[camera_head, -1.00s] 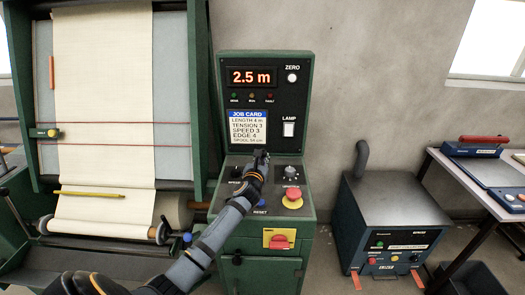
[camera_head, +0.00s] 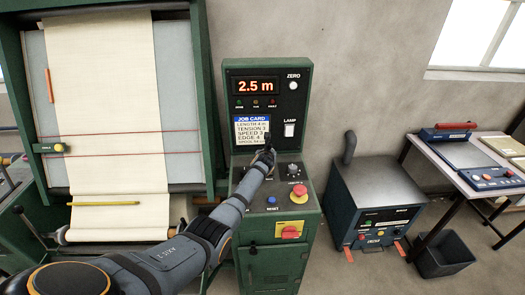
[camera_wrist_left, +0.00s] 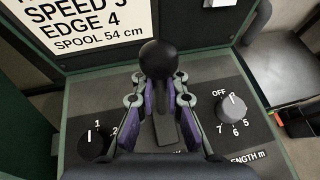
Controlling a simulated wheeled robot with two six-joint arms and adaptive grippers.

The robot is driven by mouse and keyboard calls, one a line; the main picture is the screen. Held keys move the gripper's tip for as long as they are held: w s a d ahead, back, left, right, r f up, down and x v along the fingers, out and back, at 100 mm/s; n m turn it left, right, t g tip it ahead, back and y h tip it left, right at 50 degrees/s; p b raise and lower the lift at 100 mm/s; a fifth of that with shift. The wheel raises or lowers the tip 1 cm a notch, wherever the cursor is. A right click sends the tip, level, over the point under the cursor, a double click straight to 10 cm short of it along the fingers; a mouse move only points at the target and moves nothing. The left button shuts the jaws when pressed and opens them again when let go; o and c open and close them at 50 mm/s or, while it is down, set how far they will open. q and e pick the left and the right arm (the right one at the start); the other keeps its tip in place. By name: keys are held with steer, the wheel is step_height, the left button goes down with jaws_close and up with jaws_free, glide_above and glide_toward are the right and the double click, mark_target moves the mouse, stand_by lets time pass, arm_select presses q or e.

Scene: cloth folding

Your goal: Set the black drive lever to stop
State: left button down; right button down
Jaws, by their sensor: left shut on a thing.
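The black drive lever (camera_wrist_left: 159,60) has a round ball knob and stands up from a slot in the console's sloped panel in the left wrist view. My left gripper (camera_wrist_left: 159,80) is shut on the lever, with one purple-padded finger on each side just below the knob. In the head view, my left gripper (camera_head: 266,155) is over the panel below the job card (camera_head: 252,131), and it hides most of the lever. Any stop marking at the slot is too hidden to read. My right gripper is not in view.
A black dial (camera_wrist_left: 95,143) and a grey length dial (camera_wrist_left: 232,108) flank the lever. A red stop button (camera_head: 299,190) and blue reset button (camera_head: 271,199) sit lower on the console. The display (camera_head: 256,86) reads 2.5 m. A loom-like cloth frame stands left.

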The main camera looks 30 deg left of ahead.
arm_select(q)
steer(key=shift+w+r, duration=0.1)
steer(key=shift+r, duration=0.1)
steer(key=c, duration=1.7)
jaws_free()
steer(key=shift+c, duration=0.2)
steer(key=o, duration=0.4)
steer(key=shift+s+d+r, duration=0.1)
steer(key=shift+s, duration=0.1)
steer(key=shift+o, duration=0.2)
steer(key=shift+s, duration=0.1)
steer(key=v, duration=1.2)
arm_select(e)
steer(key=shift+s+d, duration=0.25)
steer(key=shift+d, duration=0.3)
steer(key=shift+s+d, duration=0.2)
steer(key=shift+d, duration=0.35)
